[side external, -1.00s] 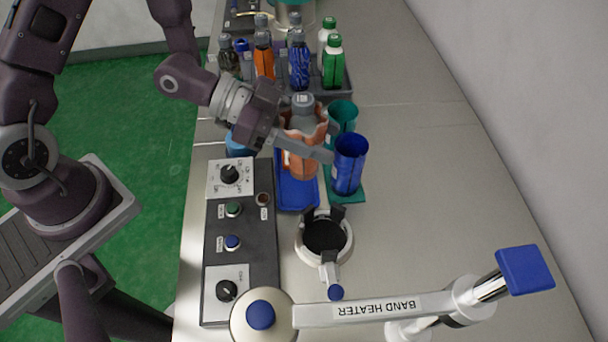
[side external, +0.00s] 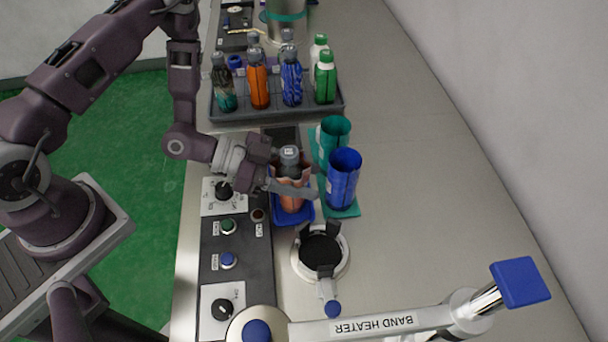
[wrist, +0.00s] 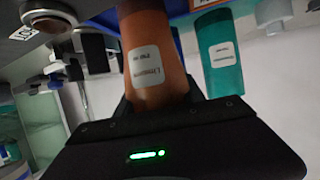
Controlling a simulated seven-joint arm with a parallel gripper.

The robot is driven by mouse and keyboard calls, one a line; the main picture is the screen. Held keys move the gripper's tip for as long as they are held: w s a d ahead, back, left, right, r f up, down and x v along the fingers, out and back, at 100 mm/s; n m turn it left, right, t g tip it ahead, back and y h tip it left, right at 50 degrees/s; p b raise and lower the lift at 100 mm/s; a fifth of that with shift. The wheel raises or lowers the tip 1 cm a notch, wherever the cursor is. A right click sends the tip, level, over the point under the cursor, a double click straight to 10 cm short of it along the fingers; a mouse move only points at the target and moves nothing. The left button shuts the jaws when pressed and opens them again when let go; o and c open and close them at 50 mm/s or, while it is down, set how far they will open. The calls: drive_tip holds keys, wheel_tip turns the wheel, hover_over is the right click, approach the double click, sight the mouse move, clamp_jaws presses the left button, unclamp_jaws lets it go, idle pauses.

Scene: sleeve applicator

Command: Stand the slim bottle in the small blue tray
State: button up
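A bottle with a grey cap and an orange sleeve (side external: 291,202) stands upright, or nearly so, over the small blue tray (side external: 306,213). My gripper (side external: 303,188) is closed around its sides from the left. In the wrist view the orange sleeve (wrist: 152,62) with a white label sits between the fingers. The bottle's lower end overlaps the tray in the side view. I cannot tell whether its base touches the tray floor, which it partly hides.
A blue cup (side external: 343,180) and a teal cup (side external: 331,140) stand close on the right on a teal base. A ring-shaped heater (side external: 322,252) is in front, the control panel (side external: 238,282) at the left. A grey rack (side external: 276,112) of several bottles is behind. The right bench is clear.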

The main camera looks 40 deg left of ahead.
drive_tip(key=o, duration=0.4)
drive_tip(key=shift+o, duration=0.2)
drive_tip(key=v, duration=1.2)
drive_tip(key=w+a+r+n+y, duration=0.3)
drive_tip(key=w+a+r+y, duration=0.2)
drive_tip(key=a+r+y, duration=0.65)
drive_tip(key=s+d+r+n+g, duration=0.1)
drive_tip(key=s+r+n, duration=0.3)
drive_tip(key=s, duration=0.5)
drive_tip(key=s+d+r+n+g, duration=0.1)
drive_tip(key=s+d+r+n, duration=0.3)
drive_tip(key=s, duration=0.5)
wheel_tip(320, 180, up, 2)
drive_tip(key=shift+d, duration=0.25)
drive_tip(key=shift+s, duration=0.1)
